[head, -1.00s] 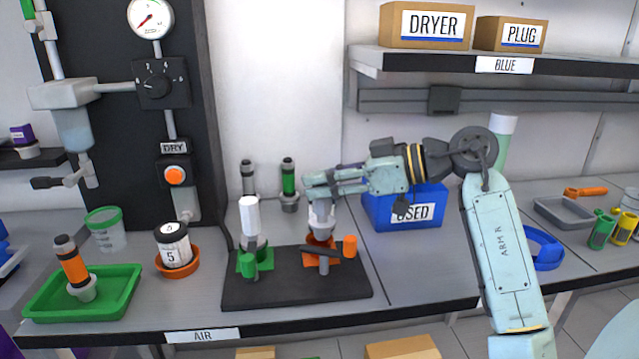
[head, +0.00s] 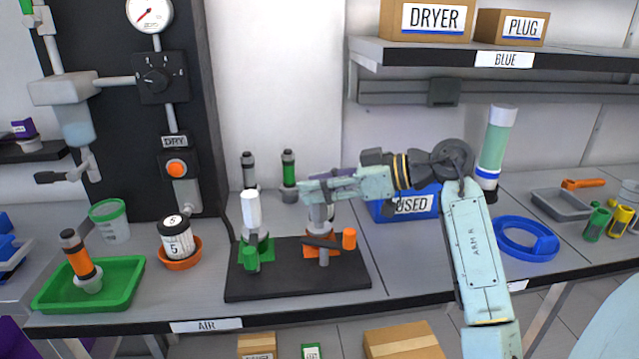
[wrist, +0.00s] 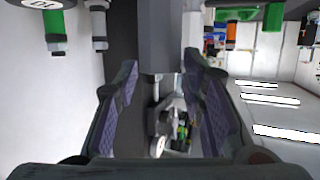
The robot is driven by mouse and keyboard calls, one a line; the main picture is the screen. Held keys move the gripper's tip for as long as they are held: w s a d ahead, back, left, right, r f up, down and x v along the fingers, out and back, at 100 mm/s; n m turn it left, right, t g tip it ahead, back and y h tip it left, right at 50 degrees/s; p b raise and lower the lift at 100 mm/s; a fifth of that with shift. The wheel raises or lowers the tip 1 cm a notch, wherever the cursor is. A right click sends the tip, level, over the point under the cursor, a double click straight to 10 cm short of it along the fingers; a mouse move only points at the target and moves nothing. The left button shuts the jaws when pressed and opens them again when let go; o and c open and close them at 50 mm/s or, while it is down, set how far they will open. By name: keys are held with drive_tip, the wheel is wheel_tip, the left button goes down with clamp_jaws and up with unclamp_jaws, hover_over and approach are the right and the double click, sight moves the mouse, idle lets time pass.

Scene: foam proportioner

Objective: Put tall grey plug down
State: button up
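The tall grey plug (head: 320,213) stands upright at the orange holder (head: 322,246) on the black base plate (head: 296,283). Its pale lower part shows under my fingers; its upper part is hidden by them in the head view. My gripper (head: 312,190) reaches in from the right, level, with its fingers around the plug. Whether the plug rests fully in the holder is hard to tell.
A white plug (head: 251,212) stands in the green holder (head: 257,250) just left. A dark grey plug (head: 249,170) and a green plug (head: 289,170) stand behind. The blue USED bin (head: 405,205) is close behind my arm. Bare table lies right of the plate.

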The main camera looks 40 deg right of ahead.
drive_tip(key=shift+o, duration=0.6)
drive_tip(key=shift+s+d, duration=0.1)
drive_tip(key=b+v, duration=0.2)
drive_tip(key=v, duration=0.9)
drive_tip(key=shift+s+d+r+b, duration=0.2)
drive_tip(key=shift+s+b, duration=0.1)
